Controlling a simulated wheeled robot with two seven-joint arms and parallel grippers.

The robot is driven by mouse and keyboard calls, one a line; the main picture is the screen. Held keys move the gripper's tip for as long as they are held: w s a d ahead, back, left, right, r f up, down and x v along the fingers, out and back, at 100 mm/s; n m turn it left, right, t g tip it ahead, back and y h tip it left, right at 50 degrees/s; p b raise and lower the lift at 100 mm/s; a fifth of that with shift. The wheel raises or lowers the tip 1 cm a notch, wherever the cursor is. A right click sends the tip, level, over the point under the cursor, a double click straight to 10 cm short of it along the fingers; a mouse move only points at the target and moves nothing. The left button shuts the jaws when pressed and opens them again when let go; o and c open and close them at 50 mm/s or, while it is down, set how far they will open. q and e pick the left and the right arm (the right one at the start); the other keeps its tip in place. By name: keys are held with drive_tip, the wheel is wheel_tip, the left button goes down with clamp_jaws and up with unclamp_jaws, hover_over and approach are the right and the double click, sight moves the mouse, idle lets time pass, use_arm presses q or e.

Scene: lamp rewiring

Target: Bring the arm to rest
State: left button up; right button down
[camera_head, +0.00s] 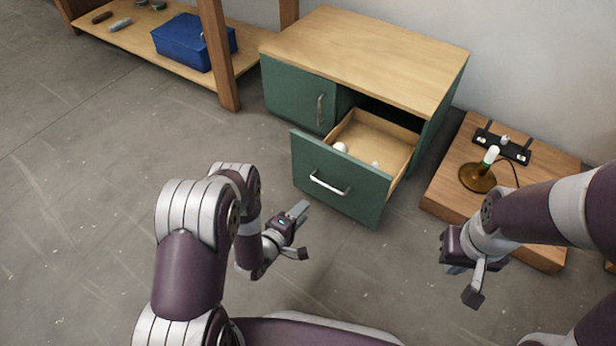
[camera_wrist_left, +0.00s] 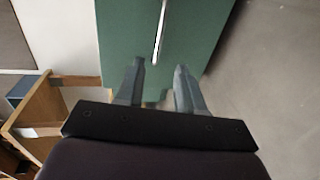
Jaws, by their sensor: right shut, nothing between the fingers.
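My left gripper (camera_head: 303,231) is open and empty, low in front of the green drawer. In the left wrist view its two fingers (camera_wrist_left: 158,88) stand apart, with the drawer front (camera_wrist_left: 190,30) and its handle (camera_wrist_left: 161,30) beyond them; I see no contact. My right gripper (camera_head: 472,294) is shut and empty at the right, in front of the low wooden platform (camera_head: 455,165). On the platform stands a lamp with a brass base (camera_head: 477,178) and a white top (camera_head: 491,155). A dark cord runs at its right.
The green cabinet's drawer (camera_head: 345,180) is pulled out, with small white round things (camera_head: 340,148) inside. A black power strip (camera_head: 502,146) lies behind the lamp. A shelf at the back left holds a blue box (camera_head: 185,42). The floor at left is clear.

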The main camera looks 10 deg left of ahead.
use_arm(q)
drive_tip(key=s+a+f+m+g+y, duration=0.2)
drive_tip(key=s+f+m+g, duration=0.35)
drive_tip(key=f, duration=0.25)
drive_tip(key=s+a+r+m+g+y+p, duration=0.2)
drive_tip(key=s+r+m+g, duration=0.1)
drive_tip(key=g, duration=0.1)
drive_tip(key=s+r+m+g+y+p, duration=0.1)
drive_tip(key=s+r+m+g+p, duration=0.2)
drive_tip(key=r, duration=0.9)
drive_tip(key=s+r+m+g+p, duration=0.1)
drive_tip(key=s+r+p, duration=0.3)
drive_tip(key=r, duration=0.7)
drive_tip(key=s+r+m+g+y+p, duration=0.15)
drive_tip(key=s+r, duration=0.35)
drive_tip(key=r, duration=0.7)
wheel_tip(320, 180, up, 46)
drive_tip(key=w+t+p, duration=0.1)
drive_tip(key=p, duration=3.9)
drive_tip(key=shift+w+d+t+h, duration=0.3)
drive_tip(key=shift+t+h, duration=0.1)
drive_tip(key=shift+h, duration=0.05)
